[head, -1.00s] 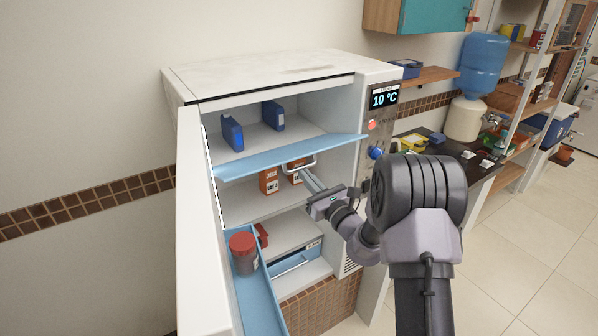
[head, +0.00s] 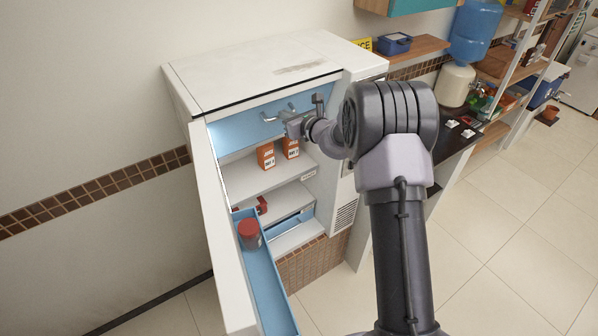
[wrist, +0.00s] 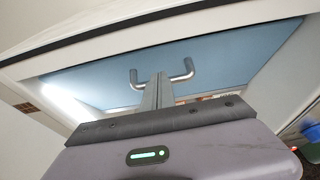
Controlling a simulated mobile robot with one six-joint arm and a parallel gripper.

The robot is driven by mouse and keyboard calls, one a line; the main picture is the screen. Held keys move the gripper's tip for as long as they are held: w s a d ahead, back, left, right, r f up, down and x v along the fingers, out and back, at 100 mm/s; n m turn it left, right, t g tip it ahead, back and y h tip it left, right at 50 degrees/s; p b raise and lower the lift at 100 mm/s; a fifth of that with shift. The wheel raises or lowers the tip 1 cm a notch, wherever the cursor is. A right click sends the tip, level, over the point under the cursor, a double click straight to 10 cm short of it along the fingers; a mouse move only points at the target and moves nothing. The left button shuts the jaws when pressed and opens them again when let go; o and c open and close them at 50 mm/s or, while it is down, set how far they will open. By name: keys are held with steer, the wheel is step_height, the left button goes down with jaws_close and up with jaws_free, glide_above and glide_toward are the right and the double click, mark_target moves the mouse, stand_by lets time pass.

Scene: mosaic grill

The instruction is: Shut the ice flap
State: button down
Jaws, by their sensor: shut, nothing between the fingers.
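The ice flap (head: 236,131) is a light blue panel across the top compartment of the white fridge. It stands raised, nearly upright, and covers that compartment; I cannot tell whether it is fully flush. Its grey bar handle (head: 279,115) faces out. In the wrist view the flap (wrist: 235,68) fills the opening, with its U-shaped handle (wrist: 187,70) in the middle. My gripper (wrist: 158,80) is shut and empty, its fingers at the handle and seen between its two ends; whether they touch is unclear. In the head view my gripper (head: 287,119) is at the flap's front.
The fridge door (head: 222,240) stands open on the left, with a blue door shelf (head: 268,285) holding a red-lidded jar (head: 249,233). Orange cartons (head: 266,157) stand on the shelf below the flap. A shelf with a blue box (head: 394,43) is at the right.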

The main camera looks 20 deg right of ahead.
mark_target(276, 105)
steer(key=shift+w+a+r+g+p, duration=0.15)
steer(key=shift+w+r+g+p, duration=0.35)
steer(key=shift+r+g, duration=0.15)
steer(key=shift+w+a+r+p, duration=0.1)
steer(key=shift+w+a+p, duration=0.05)
steer(key=shift+w+p, duration=0.4)
steer(key=shift+w+a+r+p, duration=0.15)
steer(key=shift+w+p, duration=0.2)
steer(key=shift+p, duration=0.35)
